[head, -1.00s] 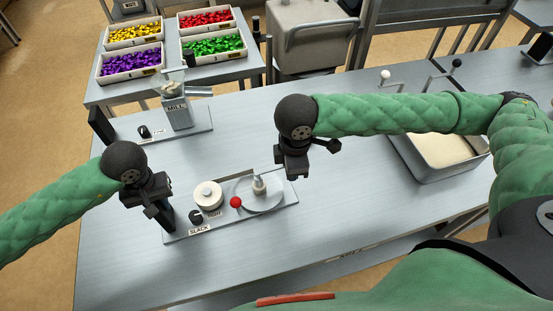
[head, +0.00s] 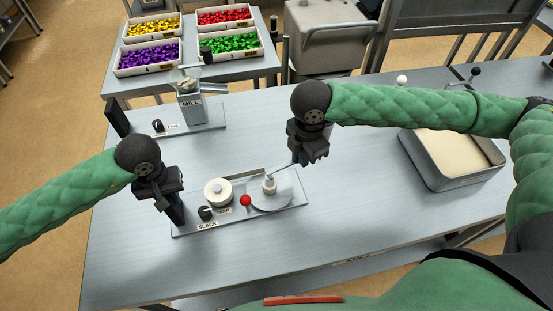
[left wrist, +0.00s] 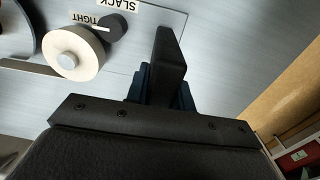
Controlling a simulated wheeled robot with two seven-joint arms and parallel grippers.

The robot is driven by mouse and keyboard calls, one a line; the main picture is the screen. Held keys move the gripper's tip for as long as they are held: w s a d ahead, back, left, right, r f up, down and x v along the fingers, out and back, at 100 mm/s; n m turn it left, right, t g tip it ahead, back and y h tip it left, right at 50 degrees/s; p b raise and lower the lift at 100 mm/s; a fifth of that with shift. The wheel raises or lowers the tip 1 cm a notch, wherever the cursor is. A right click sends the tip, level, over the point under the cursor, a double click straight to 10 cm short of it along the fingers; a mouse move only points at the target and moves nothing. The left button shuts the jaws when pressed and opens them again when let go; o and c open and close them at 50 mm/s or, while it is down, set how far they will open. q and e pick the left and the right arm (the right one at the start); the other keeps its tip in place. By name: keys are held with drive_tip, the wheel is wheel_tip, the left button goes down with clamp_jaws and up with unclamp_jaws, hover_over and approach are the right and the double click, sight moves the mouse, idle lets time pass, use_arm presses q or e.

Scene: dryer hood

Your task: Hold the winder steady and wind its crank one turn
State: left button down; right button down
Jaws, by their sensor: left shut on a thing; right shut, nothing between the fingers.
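The winder's grey base plate (head: 240,219) lies on the table with a cream spool (head: 217,192), a black slack/tight knob (head: 205,212), a round disc (head: 272,203) with a pale post (head: 269,184), and a red ball (head: 246,200) at the disc's left edge. My left gripper (head: 174,208) is shut on the black upright grip at the plate's left end. In the left wrist view this black grip (left wrist: 168,62) stands between the fingers, with the spool (left wrist: 75,53) beside it. My right gripper (head: 304,160) is shut and empty, above and right of the disc, apart from the red ball.
A mill (head: 190,103) stands behind the winder. A metal pan (head: 452,165) with pale contents is at the right. Trays of coloured pieces, such as the green tray (head: 232,43), stand on a back table. The table front (head: 200,265) is clear.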

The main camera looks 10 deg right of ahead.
drive_tip(key=shift+w+a+n, duration=0.15)
drive_tip(key=shift+w+n, duration=0.95)
drive_tip(key=shift+n, duration=0.25)
drive_tip(key=shift+w+a+n, duration=0.15)
drive_tip(key=shift+w+n, duration=0.9)
drive_tip(key=shift+n, duration=0.3)
drive_tip(key=shift+w+a+n, duration=2.75)
drive_tip(key=shift+a+n, duration=0.95)
drive_tip(key=shift+n, duration=2.3)
drive_tip(key=s+a+n, duration=0.3)
drive_tip(key=a+n, duration=0.5)
drive_tip(key=n, duration=0.4)
drive_tip(key=shift+s+a, duration=0.25)
drive_tip(key=shift+s, duration=0.15)
drive_tip(key=shift+w+d, duration=0.1)
drive_tip(key=shift+w, duration=0.05)
wheel_tip(320, 180, up, 7)
drive_tip(key=w+d, duration=0.1)
drive_tip(key=shift+w+d, duration=0.2)
drive_tip(key=shift+w, duration=0.05)
